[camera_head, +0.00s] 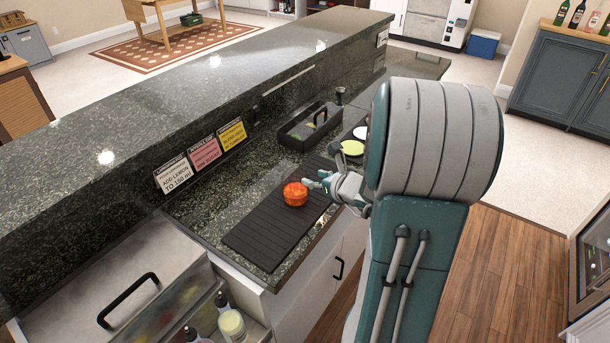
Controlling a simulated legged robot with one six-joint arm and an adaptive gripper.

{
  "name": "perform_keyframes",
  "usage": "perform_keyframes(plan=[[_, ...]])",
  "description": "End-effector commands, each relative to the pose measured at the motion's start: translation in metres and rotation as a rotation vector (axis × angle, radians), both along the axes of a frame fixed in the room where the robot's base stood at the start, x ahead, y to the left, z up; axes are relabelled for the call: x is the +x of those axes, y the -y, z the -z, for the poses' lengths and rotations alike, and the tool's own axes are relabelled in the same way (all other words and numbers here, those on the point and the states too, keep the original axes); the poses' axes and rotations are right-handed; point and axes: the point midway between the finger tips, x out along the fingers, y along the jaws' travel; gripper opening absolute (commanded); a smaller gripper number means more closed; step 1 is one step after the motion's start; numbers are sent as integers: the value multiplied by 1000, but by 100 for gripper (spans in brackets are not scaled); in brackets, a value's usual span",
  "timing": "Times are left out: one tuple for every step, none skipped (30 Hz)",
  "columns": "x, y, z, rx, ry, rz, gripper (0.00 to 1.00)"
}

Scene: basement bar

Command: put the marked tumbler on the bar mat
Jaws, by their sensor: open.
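An orange faceted tumbler (295,195) appears to stand on the black ribbed bar mat (258,238), on its right half in the picture. No distinct mark on the tumbler can be made out. My gripper (315,181) is open, with its fingers just right of the tumbler. Whether the fingers touch it cannot be told at this size. My arm covers the counter to the right of the gripper. The lower left part of the mat is bare.
Beyond the mat are a dark caddy (297,132) with a handle, a yellow-green round item (352,148) and a white round item (360,132). A raised granite ledge (160,110) with signs runs behind. Bottles (231,324) and a handled metal lid (110,280) are at lower left.

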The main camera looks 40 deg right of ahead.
Motion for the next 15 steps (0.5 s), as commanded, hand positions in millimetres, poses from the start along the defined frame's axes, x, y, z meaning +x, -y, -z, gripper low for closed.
perform_keyframes(plan=[[-11,2,-5,-3,2,4,58],[-17,2,-8,-3,2,3,58],[-24,2,-11,-2,2,5,58],[-29,3,-13,-3,1,4,58],[-34,3,-14,-3,1,4,58],[-39,3,-17,-2,1,3,58],[-43,3,-18,-1,2,4,58],[-46,3,-20,-1,1,2,58],[-50,3,-21,-2,1,1,58],[-52,3,-22,-2,1,1,58],[-54,3,-23,-2,0,1,58],[-55,2,-23,-4,-1,-4,58],[-55,0,-25,-10,-1,-14,58],[-54,-5,-26,-25,-4,-36,58],[-52,-16,-30,-58,-7,-83,58]])
